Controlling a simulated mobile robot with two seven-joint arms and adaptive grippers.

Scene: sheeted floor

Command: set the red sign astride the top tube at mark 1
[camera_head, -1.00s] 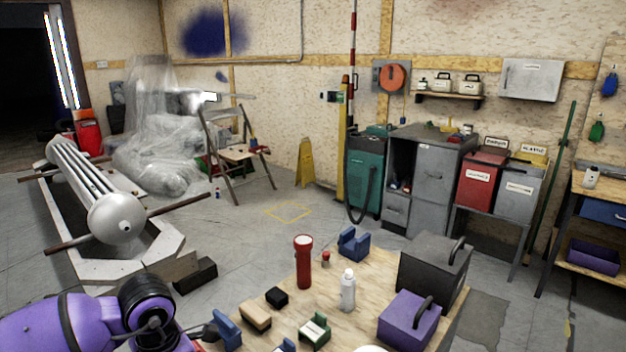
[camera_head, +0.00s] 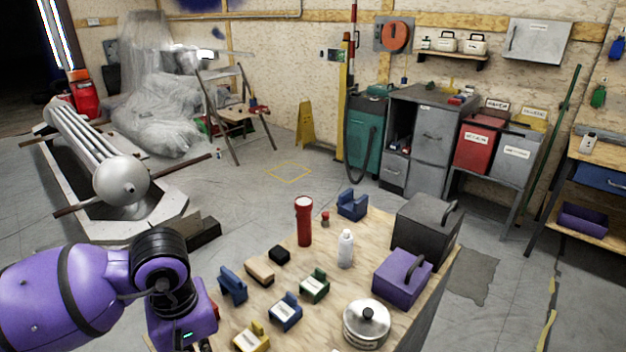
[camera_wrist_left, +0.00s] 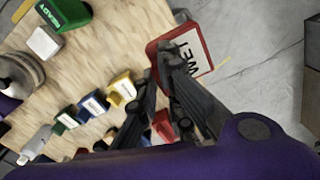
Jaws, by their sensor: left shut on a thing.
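The red sign (camera_wrist_left: 193,62) has a red frame and a white face with dark lettering that reads like "WET". In the left wrist view it lies at the fingertips of my left gripper (camera_wrist_left: 163,72), which is shut on it. In the head view the purple wrist of my left arm is low over the table's left edge; its fingers are mostly cut off. The silver tubes (camera_head: 80,140) run lengthwise with a round metal end (camera_head: 121,181) on a floor stand at the left. The top tube is among them; mark 1 is not readable. My right gripper is out of view.
The wooden table (camera_head: 330,290) holds a red flashlight (camera_head: 304,222), white bottle (camera_head: 346,249), lidded pot (camera_head: 367,325), purple box (camera_head: 403,277), dark box (camera_head: 428,232) and several coloured blocks. Floor between stand and table is mostly clear.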

